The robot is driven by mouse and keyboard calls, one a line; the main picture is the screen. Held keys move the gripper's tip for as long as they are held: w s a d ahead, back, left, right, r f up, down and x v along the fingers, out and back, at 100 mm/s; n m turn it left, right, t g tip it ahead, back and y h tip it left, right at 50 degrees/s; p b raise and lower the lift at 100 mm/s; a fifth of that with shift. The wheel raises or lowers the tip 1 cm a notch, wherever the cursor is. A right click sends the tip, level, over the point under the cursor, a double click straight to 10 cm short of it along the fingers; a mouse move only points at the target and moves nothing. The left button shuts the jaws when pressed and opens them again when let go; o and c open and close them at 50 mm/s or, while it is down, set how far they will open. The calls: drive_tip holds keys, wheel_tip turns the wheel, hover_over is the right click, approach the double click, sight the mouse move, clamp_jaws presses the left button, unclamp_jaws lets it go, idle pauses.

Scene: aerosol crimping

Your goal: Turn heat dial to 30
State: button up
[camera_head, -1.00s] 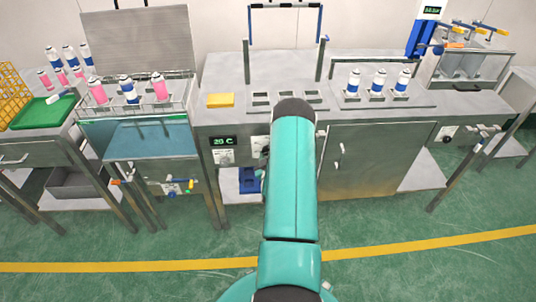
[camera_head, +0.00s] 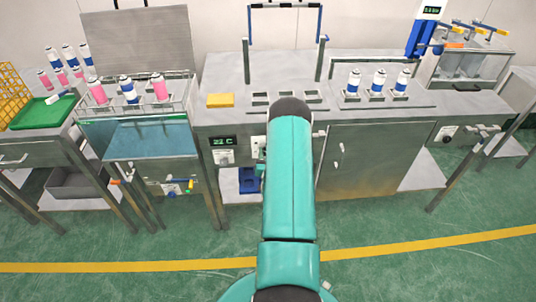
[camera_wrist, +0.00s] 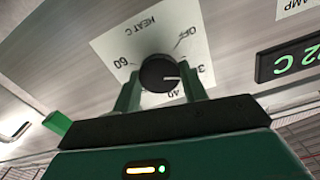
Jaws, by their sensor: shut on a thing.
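In the wrist view the heat dial (camera_wrist: 158,73) is a round black knob on a white plate (camera_wrist: 112,45) marked HEAT C, seen upside down. OFF, 60 and partly covered 30 and 40 marks surround it. Its white pointer line points right in the picture, roughly toward the 30 mark. My gripper (camera_wrist: 159,79) is shut on the knob, with a green finger on each side. In the head view my arm hides the knob and most of the gripper; part of the dial's plate shows (camera_head: 258,143).
A display with green digits (camera_wrist: 289,61) sits beside the dial; it also shows in the head view (camera_head: 223,141). Another knob (camera_head: 224,157) is below it. The bench top (camera_head: 222,82) holds a yellow block (camera_head: 220,100) and several cans (camera_head: 378,82).

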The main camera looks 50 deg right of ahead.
drive_tip(key=shift+m, duration=0.6)
drive_tip(key=o, duration=1)
drive_tip(key=shift+c, duration=0.2)
drive_tip(key=v, duration=1.4)
drive_tip(key=shift+d, duration=0.1)
